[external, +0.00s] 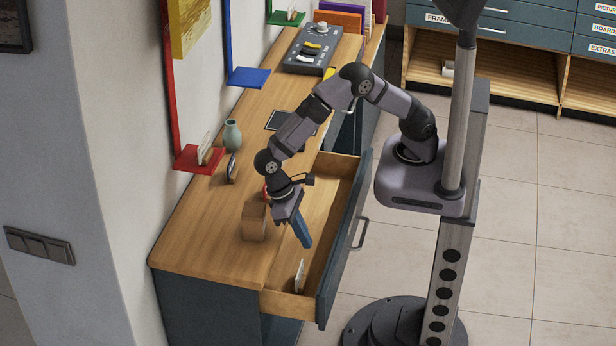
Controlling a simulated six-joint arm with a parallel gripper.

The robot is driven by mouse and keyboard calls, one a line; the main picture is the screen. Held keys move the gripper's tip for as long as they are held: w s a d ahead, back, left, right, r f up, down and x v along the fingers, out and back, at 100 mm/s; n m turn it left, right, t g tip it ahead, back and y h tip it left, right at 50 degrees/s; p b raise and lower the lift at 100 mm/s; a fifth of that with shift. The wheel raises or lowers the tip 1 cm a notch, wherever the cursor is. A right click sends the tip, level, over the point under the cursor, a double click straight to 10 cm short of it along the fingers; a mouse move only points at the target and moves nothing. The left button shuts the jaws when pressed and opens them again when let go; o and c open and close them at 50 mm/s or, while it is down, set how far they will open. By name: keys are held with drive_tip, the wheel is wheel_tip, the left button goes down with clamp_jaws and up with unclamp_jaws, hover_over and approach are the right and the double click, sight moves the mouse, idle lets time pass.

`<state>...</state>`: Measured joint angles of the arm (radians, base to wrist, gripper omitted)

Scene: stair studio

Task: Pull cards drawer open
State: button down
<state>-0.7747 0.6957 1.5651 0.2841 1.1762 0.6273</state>
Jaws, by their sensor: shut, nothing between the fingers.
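A drawer with a dark blue front (338,250) stands pulled out from the wooden-topped desk. Its front faces right and carries a grey bar handle (361,232). No label on the drawer front can be read from this side, so I cannot tell whether it is the cards drawer. Inside, a small white card-like piece (299,275) stands near the front-left end. I cannot tell whether the fingertips touch anything inside the drawer.
A wooden block (254,222) stands on the desktop (205,245) beside my gripper. A small green vase (232,135), a dark tablet-like piece (283,121) and a grey control panel (311,50) stand farther back. Coloured shelves line the wall. Labelled drawers (540,20) are at the back right.

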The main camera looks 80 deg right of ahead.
drive_tip(key=shift+p+x, duration=0.55)
drive_tip(key=shift+x, duration=4.45)
drive_tip(key=shift+s+p, duration=0.45)
drive_tip(key=shift+s, duration=1.6)
drive_tip(key=p+v, duration=0.8)
drive_tip(key=v, duration=0.2)
drive_tip(key=shift+w, duration=0.1)
